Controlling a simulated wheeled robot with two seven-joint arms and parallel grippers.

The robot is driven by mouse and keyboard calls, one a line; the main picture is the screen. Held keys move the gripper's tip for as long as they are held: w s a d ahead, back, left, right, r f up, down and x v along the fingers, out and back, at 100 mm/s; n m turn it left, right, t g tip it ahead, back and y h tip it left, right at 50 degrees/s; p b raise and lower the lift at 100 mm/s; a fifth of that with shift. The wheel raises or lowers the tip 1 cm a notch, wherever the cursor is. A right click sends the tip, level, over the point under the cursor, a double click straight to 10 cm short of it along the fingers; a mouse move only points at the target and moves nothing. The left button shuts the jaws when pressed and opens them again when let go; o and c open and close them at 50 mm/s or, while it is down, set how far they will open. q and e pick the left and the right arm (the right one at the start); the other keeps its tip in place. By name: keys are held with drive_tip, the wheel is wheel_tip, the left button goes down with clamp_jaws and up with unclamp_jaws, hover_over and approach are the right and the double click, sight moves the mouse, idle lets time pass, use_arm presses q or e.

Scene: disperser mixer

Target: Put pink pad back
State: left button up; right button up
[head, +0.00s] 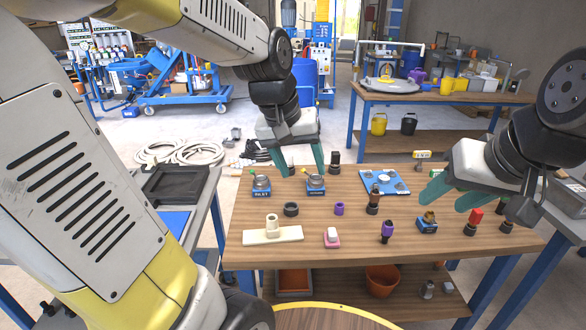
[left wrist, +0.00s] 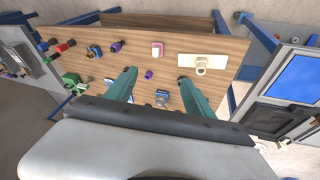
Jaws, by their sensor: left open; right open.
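The pink pad (head: 332,243) lies on the wooden table near its front edge, with a white block on top. It also shows in the left wrist view (left wrist: 157,45), beyond my fingertips. My left gripper (head: 304,170) is open and empty above the back of the table, near two blue-based fittings (head: 261,186) (head: 316,185). It is apart from the pad, which lies nearer the front. In the left wrist view its two green fingers (left wrist: 157,78) stand apart. My right gripper (head: 450,196) is open, with nothing seen in it, over the table's right side.
A cream plate with a peg (head: 260,237) lies left of the pad. A purple and black part (head: 387,232) stands to its right. A small purple piece (head: 339,209) and a black ring (head: 291,209) are behind it. A blue board (head: 384,182) lies farther back.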

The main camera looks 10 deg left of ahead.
use_arm(q)
drive_tip(key=s+a+r+m+t, duration=0.1)
drive_tip(key=s+a+r+t, duration=0.1)
drive_tip(key=s, duration=0.7)
drive_tip(key=shift+s+r, duration=0.2)
drive_tip(key=shift+r, duration=0.25)
